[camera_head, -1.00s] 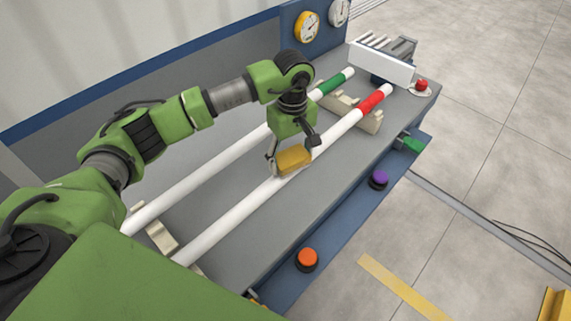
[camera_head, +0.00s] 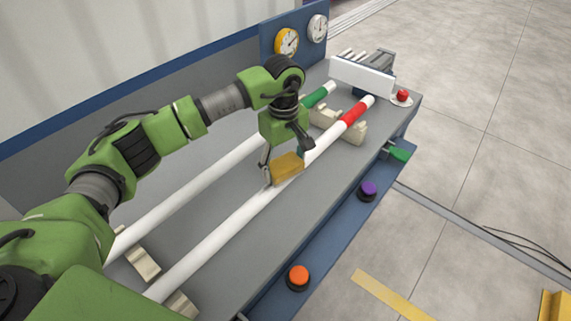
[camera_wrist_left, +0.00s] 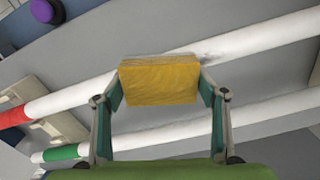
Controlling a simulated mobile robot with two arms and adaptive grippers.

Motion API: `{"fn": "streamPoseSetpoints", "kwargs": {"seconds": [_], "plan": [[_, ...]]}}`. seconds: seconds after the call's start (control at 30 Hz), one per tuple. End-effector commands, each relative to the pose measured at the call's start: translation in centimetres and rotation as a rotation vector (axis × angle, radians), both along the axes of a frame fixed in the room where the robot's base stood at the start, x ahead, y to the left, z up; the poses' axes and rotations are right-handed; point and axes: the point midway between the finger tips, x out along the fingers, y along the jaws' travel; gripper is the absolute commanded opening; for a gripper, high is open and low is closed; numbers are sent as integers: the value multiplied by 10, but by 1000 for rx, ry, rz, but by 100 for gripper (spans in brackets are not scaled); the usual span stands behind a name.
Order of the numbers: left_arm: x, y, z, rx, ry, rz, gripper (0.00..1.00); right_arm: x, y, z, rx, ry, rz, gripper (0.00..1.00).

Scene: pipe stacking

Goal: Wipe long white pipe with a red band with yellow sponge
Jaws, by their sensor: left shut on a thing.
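The long white pipe with a red band (camera_head: 237,221) lies on cream supports on the grey bench, its red band near the far end. My left gripper (camera_head: 284,170) is shut on the yellow sponge (camera_head: 287,169), over the middle of this pipe. The sponge appears to be against the pipe; exact contact is hard to tell. In the left wrist view the sponge (camera_wrist_left: 158,80) sits between the fingertips, and the red-banded pipe (camera_wrist_left: 250,38) runs behind it. A dark grey smudge (camera_wrist_left: 200,53) shows on the pipe just right of the sponge. My right gripper is not in view.
A second white pipe with a green band (camera_head: 185,192) lies parallel, nearer the wall. A white panel (camera_head: 361,77), a red button (camera_head: 402,96) and gauges (camera_head: 287,42) stand at the far end. Orange (camera_head: 298,276) and purple (camera_head: 368,190) knobs line the front edge.

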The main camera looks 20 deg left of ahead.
Motion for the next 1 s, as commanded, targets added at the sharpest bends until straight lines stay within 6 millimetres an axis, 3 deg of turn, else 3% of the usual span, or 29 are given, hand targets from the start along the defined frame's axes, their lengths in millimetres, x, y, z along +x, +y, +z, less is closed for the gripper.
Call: {"fn": "streamPoseSetpoints", "kwargs": {"seconds": [0.2,1.0], "plan": [[-21,8,-3,3,9,0,48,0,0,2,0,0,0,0],[-64,22,0,3,9,0,48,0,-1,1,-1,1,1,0]]}}
